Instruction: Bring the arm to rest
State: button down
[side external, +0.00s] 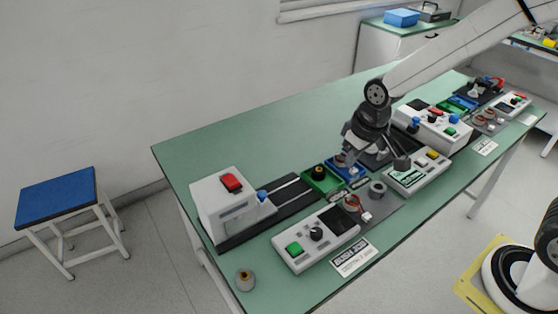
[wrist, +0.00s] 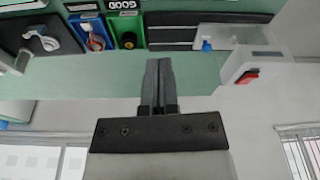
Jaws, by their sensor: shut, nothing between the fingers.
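My gripper (side external: 346,160) hangs from my arm over the work table, near the blue and green trays in the side view. In the wrist view my gripper (wrist: 159,62) has its two dark fingers pressed together with nothing between them. Its height above the table is hard to tell. The green tray (side external: 316,186) holds a dark round part. The blue tray (side external: 357,169) beside it is partly hidden by my gripper in the side view; in the wrist view, the blue tray (wrist: 78,21) has a part in it.
A white machine with a red button (side external: 218,203) stands at the table's left end. A white control box with a green button (side external: 312,239) is at the front edge. More test stations (side external: 436,127) stand to the right. The green table (side external: 262,135) is bare along the back.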

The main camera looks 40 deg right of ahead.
jog(key=s+d+f+m, duration=0.1)
jog(key=s+d, duration=0.2)
jog(key=s, duration=0.6)
jog(key=shift+d+f, duration=0.3)
jog(key=shift+f, duration=0.1)
dwell(0.4)
